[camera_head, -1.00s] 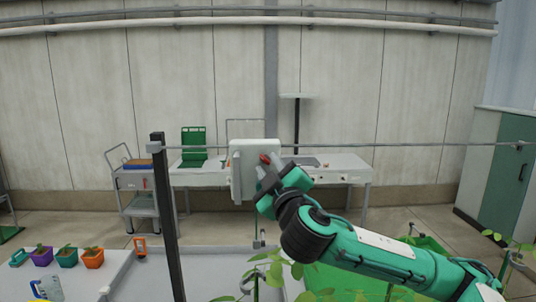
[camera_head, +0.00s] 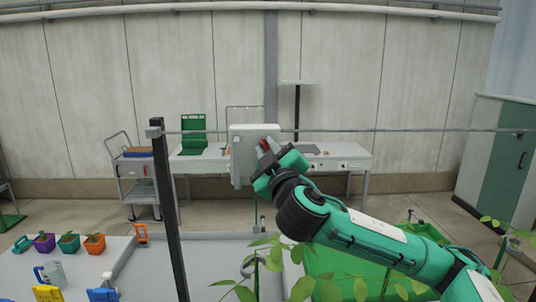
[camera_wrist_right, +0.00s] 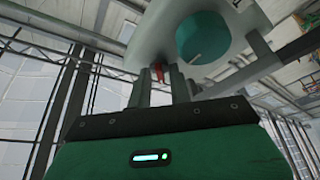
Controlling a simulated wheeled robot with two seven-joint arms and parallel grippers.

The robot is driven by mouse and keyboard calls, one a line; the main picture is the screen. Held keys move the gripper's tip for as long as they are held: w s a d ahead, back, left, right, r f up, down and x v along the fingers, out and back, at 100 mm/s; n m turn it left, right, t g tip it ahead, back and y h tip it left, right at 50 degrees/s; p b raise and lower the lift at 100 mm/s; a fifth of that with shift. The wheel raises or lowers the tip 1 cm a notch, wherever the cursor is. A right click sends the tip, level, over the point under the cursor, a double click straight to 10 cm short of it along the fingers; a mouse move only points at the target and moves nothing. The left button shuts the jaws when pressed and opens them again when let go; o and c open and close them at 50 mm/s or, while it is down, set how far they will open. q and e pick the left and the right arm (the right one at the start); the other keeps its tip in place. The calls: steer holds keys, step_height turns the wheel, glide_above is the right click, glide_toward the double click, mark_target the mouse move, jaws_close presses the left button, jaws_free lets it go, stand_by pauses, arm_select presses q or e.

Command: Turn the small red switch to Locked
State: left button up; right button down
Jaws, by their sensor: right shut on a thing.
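The small red switch (camera_head: 264,144) is on the front of a pale grey box (camera_head: 240,133) in the middle of the head view. My right gripper (camera_head: 267,152) is at the box's front and hides part of it. In the right wrist view, my right gripper (camera_wrist_right: 159,77) has its two grey fingers shut on the red switch (camera_wrist_right: 158,72), of which only a little shows between the tips. The switch's position marks cannot be read. A round teal part (camera_wrist_right: 202,38) sits on the box close beside the fingers. My left gripper is not in view.
A thin rail (camera_head: 400,130) runs across behind the box, and a dark post (camera_head: 168,215) stands left. A grey bench (camera_head: 120,268) at lower left holds several plant pots (camera_head: 68,243). A green crate (camera_head: 340,262) and leaves are below my right arm.

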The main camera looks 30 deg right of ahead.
steer(key=m+h+b, duration=0.1)
steer(key=m+b, duration=0.2)
steer(key=b, duration=0.1)
steer(key=m+h+b, duration=0.2)
steer(key=m+b, duration=0.1)
steer(key=m, duration=0.1)
steer(key=m+g+h+b, duration=0.1)
steer(key=m+h+b, duration=0.1)
steer(key=m+b, duration=0.2)
steer(key=shift+w+a+f+b, duration=0.15)
steer(key=shift+a+f+b, duration=0.15)
steer(key=shift+f, duration=0.1)
steer(key=m+g+h+b, duration=0.1)
steer(key=m+b, duration=0.1)
steer(key=m, duration=0.1)
steer(key=m+g+h+b, duration=0.1)
steer(key=m+h+b, duration=0.1)
steer(key=m, duration=0.2)
steer(key=shift+w+a+r+m, duration=0.1)
steer(key=shift+a+r+m, duration=0.05)
steer(key=shift+m, duration=0.15)
steer(key=m+g+h+b, duration=0.1)
steer(key=m, duration=0.2)
steer(key=shift+a+r+g, duration=0.1)
steer(key=shift+r+g, duration=0.05)
steer(key=shift+g, duration=0.25)
steer(key=shift+r+m+g+h+b, duration=0.15)
steer(key=shift+m+g+h+b, duration=0.5)
steer(key=shift+m, duration=0.85)
